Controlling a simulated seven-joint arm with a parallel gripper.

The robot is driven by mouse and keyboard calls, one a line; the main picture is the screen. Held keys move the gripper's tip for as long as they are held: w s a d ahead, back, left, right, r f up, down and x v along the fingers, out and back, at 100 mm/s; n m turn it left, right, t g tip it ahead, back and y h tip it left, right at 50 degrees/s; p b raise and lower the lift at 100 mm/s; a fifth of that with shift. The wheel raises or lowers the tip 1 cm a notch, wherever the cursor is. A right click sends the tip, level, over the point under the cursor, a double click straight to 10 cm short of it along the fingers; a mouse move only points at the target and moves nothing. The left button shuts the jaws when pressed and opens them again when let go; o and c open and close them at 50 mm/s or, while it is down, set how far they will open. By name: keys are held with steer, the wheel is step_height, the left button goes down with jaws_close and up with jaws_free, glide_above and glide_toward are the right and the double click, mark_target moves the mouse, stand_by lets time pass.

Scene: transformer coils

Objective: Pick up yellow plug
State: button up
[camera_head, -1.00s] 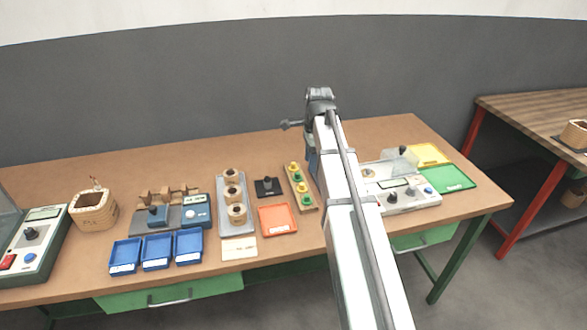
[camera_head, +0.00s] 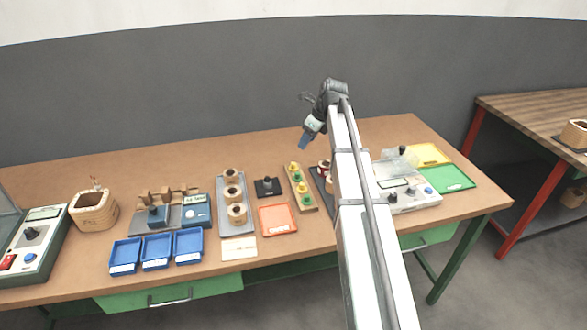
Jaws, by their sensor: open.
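A black block with a knob (camera_head: 267,187) and an orange tray (camera_head: 278,219) lie left of the strip. A grey tray with coils (camera_head: 222,209) stands further left. My arm partly covers a dark tray with coils right of the strip.

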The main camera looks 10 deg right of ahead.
glide_above(293, 163)
steer(key=s+d, duration=0.2)
steer(key=f, duration=0.7)
steer(key=shift+s, duration=0.2)
steer(key=shift+x, duration=2.6)
steer(key=shift+w+r, duration=0.1)
steer(key=shift+w, duration=0.1)
jaws_close()
